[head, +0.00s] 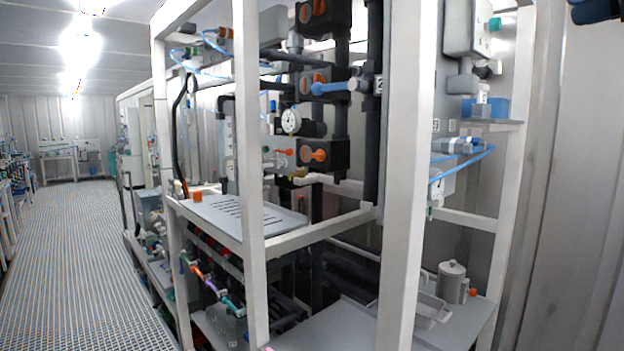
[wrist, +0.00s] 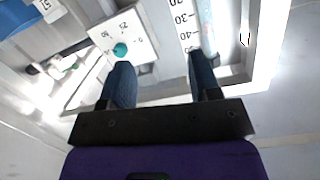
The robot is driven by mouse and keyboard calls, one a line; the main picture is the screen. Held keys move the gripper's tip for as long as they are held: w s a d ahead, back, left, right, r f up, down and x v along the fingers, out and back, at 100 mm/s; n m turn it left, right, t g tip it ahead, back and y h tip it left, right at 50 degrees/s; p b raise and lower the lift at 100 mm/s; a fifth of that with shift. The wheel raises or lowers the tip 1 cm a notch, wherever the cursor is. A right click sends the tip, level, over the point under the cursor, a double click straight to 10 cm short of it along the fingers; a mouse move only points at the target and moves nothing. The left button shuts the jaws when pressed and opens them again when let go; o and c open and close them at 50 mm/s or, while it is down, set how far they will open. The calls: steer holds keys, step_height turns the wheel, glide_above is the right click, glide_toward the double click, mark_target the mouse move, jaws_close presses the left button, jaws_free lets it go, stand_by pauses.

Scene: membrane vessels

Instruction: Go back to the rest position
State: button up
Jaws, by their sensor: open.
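My gripper (wrist: 160,75) shows in the wrist view with its two dark blue fingers apart and nothing between them. Beyond the fingers are a white panel with a teal knob (wrist: 120,50) and a white scale with printed numbers (wrist: 184,22). I cannot tell how far the fingertips are from them.
A white frame (head: 400,170) holds pipes, valves with orange handles (head: 318,155) and a gauge (head: 291,121). A lidded grey jug (head: 453,281) and a tray (head: 430,309) stand on the lower shelf. A blue box (head: 497,107) sits on a small shelf. The grated aisle (head: 80,260) at left is clear.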

steer(key=s+a+f+m+g+h, duration=0.1)
steer(key=s+a+f+h, duration=0.2)
steer(key=s+a+f, duration=0.4)
steer(key=s+a+f+g+h, duration=0.25)
steer(key=a+f, duration=0.25)
steer(key=f, duration=0.3)
steer(key=s+a+f+m+g+h, duration=0.1)
steer(key=s+f+m+g+h, duration=0.1)
steer(key=f, duration=0.9)
steer(key=s+a+f+m+g+h, duration=0.2)
steer(key=s+f, duration=0.1)
steer(key=f, duration=0.9)
steer(key=shift+s+a, duration=0.2)
steer(key=shift+a, duration=0.05)
steer(key=shift+g, duration=0.25)
